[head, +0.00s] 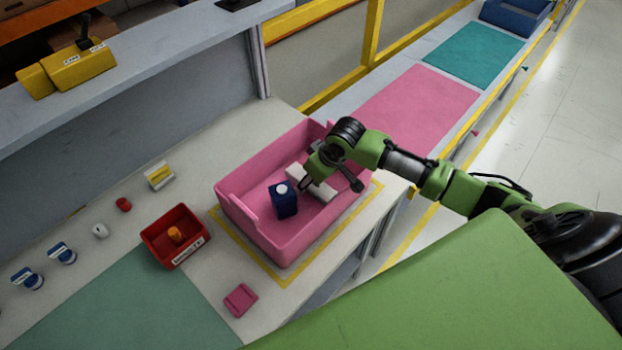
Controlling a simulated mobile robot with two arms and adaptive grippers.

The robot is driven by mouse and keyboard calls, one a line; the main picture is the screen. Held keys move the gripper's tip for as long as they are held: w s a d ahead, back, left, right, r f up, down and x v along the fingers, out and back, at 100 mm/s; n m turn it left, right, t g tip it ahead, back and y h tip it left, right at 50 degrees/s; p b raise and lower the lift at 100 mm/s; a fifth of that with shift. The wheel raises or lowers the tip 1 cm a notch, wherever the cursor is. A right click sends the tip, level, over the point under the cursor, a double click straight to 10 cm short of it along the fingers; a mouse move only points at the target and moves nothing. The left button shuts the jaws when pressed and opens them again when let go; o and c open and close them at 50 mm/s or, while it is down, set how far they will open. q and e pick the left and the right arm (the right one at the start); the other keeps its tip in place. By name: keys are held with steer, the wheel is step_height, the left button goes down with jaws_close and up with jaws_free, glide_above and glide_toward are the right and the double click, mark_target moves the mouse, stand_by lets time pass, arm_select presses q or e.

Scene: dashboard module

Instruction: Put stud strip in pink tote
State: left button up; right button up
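The pink tote (246,219) stands on the pale bench inside a yellow outline. A white strip-like block (323,189), which may be the stud strip, lies low in the tote, partly hidden by my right gripper. My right gripper (332,186) reaches down into the tote from the right, over the white block. Its fingers look spread apart, one across the block and one to its right. A dark blue container with a white cap (285,204) is also in the tote, left of the gripper. My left gripper is not in view.
A red bin (158,243) with an orange item stands left of the tote. A pink piece (240,299) lies in front. A raised shelf (150,95) runs behind. The green mat (120,310) is clear.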

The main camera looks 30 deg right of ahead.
steer(key=b+v, duration=0.1)
steer(key=v, duration=1.1)
steer(key=shift+r, duration=0.15)
